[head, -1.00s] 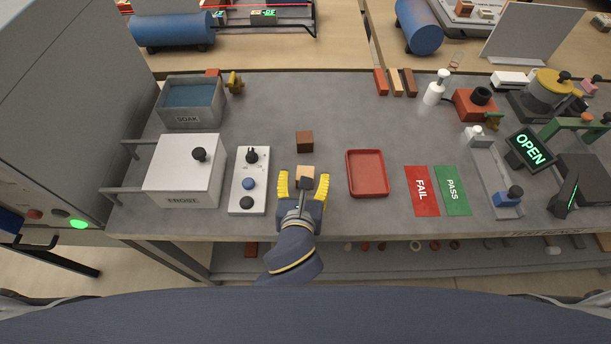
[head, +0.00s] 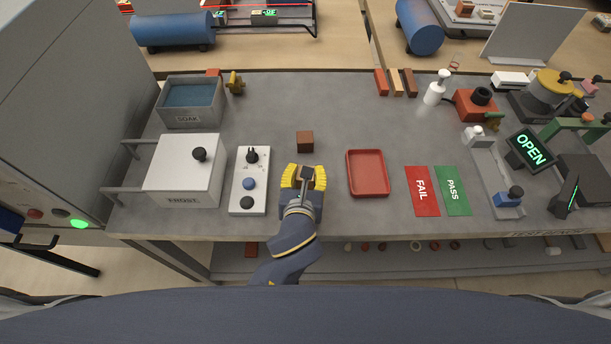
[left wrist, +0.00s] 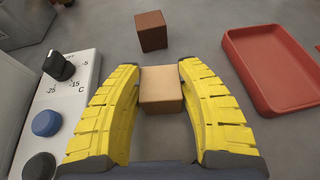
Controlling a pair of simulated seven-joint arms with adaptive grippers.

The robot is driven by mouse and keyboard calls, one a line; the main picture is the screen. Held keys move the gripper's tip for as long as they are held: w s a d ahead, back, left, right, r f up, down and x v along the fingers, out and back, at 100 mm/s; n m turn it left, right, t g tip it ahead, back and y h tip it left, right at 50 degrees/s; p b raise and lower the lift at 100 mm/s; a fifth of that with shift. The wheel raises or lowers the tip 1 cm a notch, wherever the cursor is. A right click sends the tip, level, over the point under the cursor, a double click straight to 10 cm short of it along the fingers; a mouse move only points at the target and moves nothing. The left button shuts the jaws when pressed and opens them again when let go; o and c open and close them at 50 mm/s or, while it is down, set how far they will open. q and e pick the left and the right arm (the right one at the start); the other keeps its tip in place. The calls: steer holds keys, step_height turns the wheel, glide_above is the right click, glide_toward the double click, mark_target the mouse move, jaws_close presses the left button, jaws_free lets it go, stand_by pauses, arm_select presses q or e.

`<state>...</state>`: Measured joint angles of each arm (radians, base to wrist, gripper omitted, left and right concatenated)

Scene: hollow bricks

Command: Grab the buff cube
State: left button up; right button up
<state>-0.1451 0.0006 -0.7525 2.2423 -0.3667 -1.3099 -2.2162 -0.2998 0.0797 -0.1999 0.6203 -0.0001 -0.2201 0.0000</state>
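The buff cube (left wrist: 161,86) sits on the grey bench between the yellow fingers of my left gripper. In the left wrist view the fingers press in on its left and right sides, with no clear gap at the tips. In the head view my left gripper (head: 304,178) reaches in over the bench's front part, and its hand and fingers hide most of the cube. Whether the cube is lifted cannot be told. My right gripper is in neither view.
A brown cube (head: 305,141) stands just behind the gripper. A red tray (head: 367,174) lies to the right and a white control box with knobs (head: 249,181) to the left. FAIL (head: 421,191) and PASS (head: 452,190) mats lie farther right. The bench behind the brown cube is clear.

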arm_select(q)
steer(key=c, duration=0.4)
